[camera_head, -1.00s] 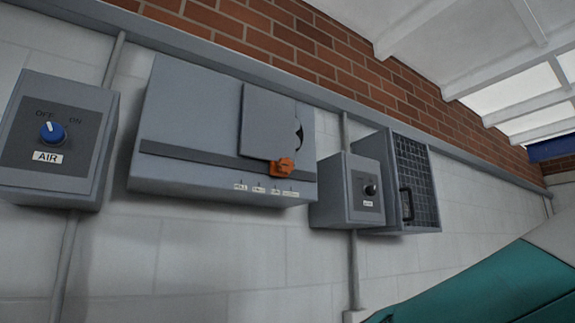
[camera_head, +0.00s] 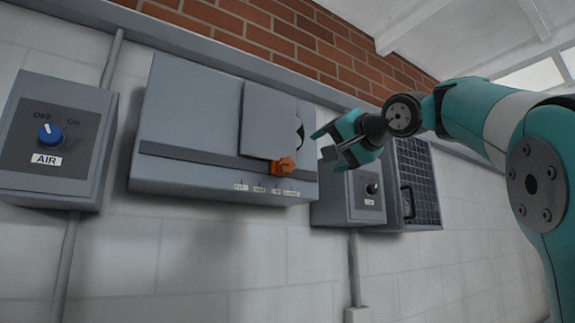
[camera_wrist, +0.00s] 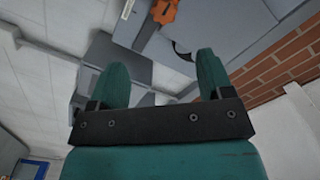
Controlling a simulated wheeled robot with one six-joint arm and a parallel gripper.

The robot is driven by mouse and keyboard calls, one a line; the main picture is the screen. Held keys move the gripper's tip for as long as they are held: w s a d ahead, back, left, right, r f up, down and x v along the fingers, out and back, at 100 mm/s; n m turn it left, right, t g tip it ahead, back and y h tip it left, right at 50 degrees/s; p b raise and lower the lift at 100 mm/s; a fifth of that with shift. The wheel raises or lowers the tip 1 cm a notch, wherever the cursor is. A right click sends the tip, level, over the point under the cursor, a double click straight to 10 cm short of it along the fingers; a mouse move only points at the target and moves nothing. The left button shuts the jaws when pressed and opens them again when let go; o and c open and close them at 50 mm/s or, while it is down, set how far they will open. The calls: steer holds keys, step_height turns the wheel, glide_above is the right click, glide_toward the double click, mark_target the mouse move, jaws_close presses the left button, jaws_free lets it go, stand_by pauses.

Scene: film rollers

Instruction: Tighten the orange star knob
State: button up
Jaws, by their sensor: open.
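The orange star knob (camera_head: 284,166) sits at the lower edge of a grey plate (camera_head: 270,120) on the front of a wide grey wall box. In the wrist view the knob (camera_wrist: 165,11) is at the top edge, partly cut off, ahead of the fingers and above the gap between them. My gripper (camera_head: 318,146) is open and empty, to the right of the knob and apart from it. In the wrist view its two teal fingers (camera_wrist: 162,76) stand apart with nothing between them. How far the gripper is from the wall is hard to tell.
A grey AIR box (camera_head: 52,140) with a blue OFF/ON dial is at the left. A small box with a black knob (camera_head: 372,188) and a box with a dark grid (camera_head: 418,180) are at the right, partly behind my gripper. The wall below is clear.

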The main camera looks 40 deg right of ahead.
steer(key=r, duration=0.1)
steer(key=p, duration=0.6)
glide_toward(288, 165)
steer(key=w, duration=0.9)
steer(key=shift+w+d, duration=0.2)
steer(key=shift+w+f, duration=0.1)
steer(key=shift+w, duration=0.45)
steer(key=c, duration=0.9)
